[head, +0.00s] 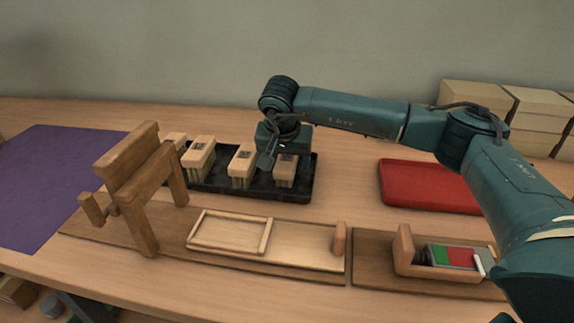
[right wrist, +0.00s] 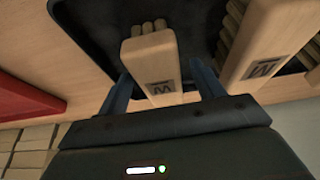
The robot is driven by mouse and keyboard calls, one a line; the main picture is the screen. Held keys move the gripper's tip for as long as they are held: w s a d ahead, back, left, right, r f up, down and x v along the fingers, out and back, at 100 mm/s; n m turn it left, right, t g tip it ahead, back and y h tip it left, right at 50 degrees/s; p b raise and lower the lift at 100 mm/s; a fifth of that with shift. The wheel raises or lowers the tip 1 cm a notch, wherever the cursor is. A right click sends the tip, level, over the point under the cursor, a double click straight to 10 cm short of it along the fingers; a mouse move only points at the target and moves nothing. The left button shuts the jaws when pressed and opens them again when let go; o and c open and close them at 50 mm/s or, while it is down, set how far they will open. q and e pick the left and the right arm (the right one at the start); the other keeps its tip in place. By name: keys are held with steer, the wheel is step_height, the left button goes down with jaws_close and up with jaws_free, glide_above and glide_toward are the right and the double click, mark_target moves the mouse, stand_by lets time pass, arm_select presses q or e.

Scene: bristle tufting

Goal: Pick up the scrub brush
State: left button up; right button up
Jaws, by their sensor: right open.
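Several pale wooden brush blocks stand in a black tray (head: 220,187). The rightmost block (head: 286,172) in the head view lies under my right gripper (head: 274,160). In the right wrist view a block with a dark printed mark (right wrist: 152,60) sits between the two open fingers (right wrist: 162,88), with a gap on each side. Another marked block (right wrist: 268,52) stands to its right there, outside the fingers; it seems to be the neighbouring block (head: 242,166) in the head view. I cannot tell which block is the scrub brush. My left gripper is not in view.
A wooden frame (head: 130,175) with a crossbar stands left of the tray. A wooden fixture board (head: 300,246) lies in front. A holder with green and red pieces (head: 403,250) is at right front. A red tray (head: 425,186) and cardboard boxes (head: 475,97) are right; a purple mat (head: 50,180) is left.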

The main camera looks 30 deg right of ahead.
steer(key=c, duration=1.1)
steer(key=shift+r, duration=0.1)
